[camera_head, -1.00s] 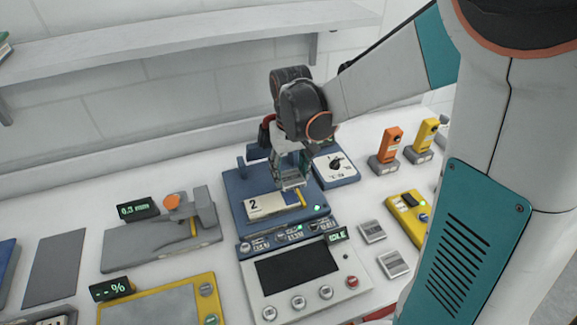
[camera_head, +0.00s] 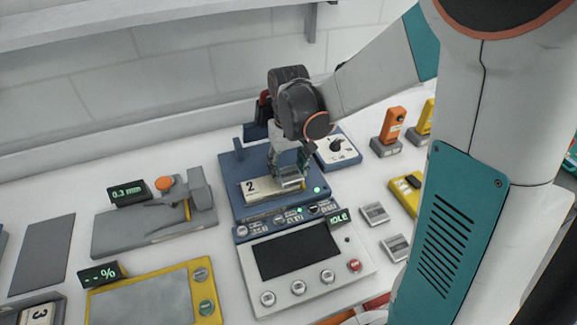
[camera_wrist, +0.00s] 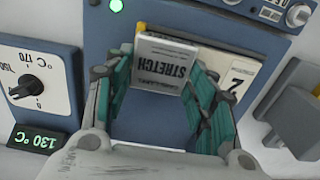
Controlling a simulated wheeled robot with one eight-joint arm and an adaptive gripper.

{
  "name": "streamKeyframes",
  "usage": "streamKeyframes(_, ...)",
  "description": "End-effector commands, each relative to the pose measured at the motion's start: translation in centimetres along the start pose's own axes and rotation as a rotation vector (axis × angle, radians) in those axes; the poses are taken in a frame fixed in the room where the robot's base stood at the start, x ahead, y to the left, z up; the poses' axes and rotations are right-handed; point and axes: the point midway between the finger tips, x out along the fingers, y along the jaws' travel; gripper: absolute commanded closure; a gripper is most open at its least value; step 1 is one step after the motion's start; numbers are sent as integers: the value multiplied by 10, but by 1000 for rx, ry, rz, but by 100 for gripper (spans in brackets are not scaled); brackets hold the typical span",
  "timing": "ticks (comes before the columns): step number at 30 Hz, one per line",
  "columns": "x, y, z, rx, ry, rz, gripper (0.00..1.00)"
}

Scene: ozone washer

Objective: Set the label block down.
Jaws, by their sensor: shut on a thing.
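The label block (camera_wrist: 165,60), a small white block with "STRETCH" on its face, is between the green-padded fingers of my gripper (camera_wrist: 160,80) in the wrist view. In the head view my gripper (camera_head: 288,176) is shut on the block over the right part of a cream plate (camera_head: 258,190) marked "2". This plate lies on the blue station (camera_head: 234,172). In the wrist view the cream plate (camera_wrist: 240,74) shows just behind and beside the block. I cannot tell whether the block touches the plate.
A grey-white panel (camera_head: 256,282) with a dark screen and an "IDLE" display stands in front. A dial box (camera_head: 338,152) sits close on the right. A grey lever device (camera_head: 125,225) and a yellow-framed plate (camera_head: 187,270) stand left. Orange and yellow handhelds stand at right.

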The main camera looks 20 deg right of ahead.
Motion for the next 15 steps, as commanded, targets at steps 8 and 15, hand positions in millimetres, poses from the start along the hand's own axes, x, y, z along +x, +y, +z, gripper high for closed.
streamKeyframes(8,2,0,0,0,0,0,82)
streamKeyframes(15,6,0,0,0,0,0,82)
